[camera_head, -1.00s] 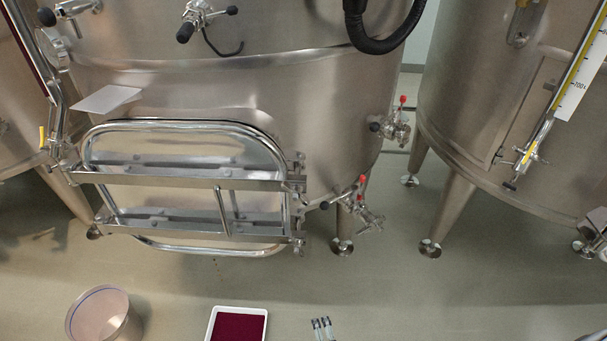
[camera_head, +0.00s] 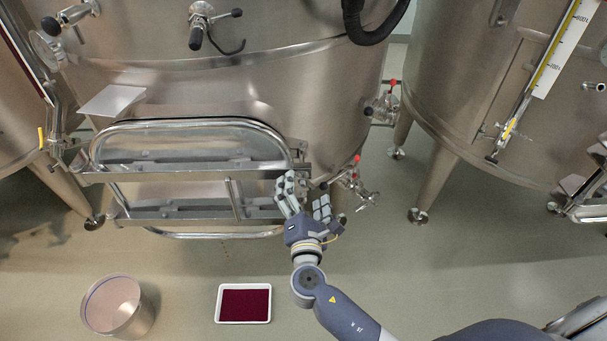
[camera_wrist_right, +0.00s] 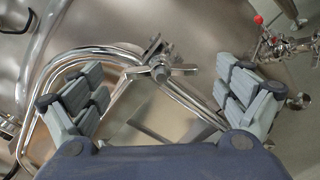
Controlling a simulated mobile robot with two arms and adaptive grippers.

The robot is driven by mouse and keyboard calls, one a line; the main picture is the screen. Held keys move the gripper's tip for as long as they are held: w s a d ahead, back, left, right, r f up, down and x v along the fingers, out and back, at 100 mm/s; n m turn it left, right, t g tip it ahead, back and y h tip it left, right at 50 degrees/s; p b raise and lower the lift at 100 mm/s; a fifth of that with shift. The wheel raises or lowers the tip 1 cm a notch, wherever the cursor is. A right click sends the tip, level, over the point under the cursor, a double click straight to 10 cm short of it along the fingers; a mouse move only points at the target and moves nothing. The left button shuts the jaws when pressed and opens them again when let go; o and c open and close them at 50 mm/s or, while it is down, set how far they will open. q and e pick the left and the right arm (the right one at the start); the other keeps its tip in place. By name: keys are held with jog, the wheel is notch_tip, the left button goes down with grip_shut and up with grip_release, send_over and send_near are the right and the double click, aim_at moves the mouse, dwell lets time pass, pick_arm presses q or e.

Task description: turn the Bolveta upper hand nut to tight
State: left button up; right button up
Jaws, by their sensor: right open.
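The hatch door (camera_head: 190,147) on the middle steel vat has two horizontal bars across it. My right gripper (camera_head: 306,192) is at the right end of these bars, its fingers spread open and empty. In the right wrist view a metal hand nut (camera_wrist_right: 160,73) with side arms lies between and beyond the open fingers of this gripper (camera_wrist_right: 160,95), apart from them. It appears to be the upper one, at the right end of the upper bar (camera_head: 190,170). In the head view my gripper partly hides this area. The lower bar's right end is hidden too. My left gripper is not in view.
Valves with red handles (camera_head: 356,160) stick out just right of my right gripper. A bucket (camera_head: 112,303) and a white tray with dark red contents (camera_head: 219,319) are on the floor in front. A flat plate (camera_head: 112,100) juts out at the upper left of the hatch.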

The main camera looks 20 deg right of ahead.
aim_at(304, 182)
jog(key=shift+p+x, duration=0.35)
jog(key=shift+x, duration=1.75)
jog(key=shift+s, duration=0.1)
jog(key=c, duration=1.1)
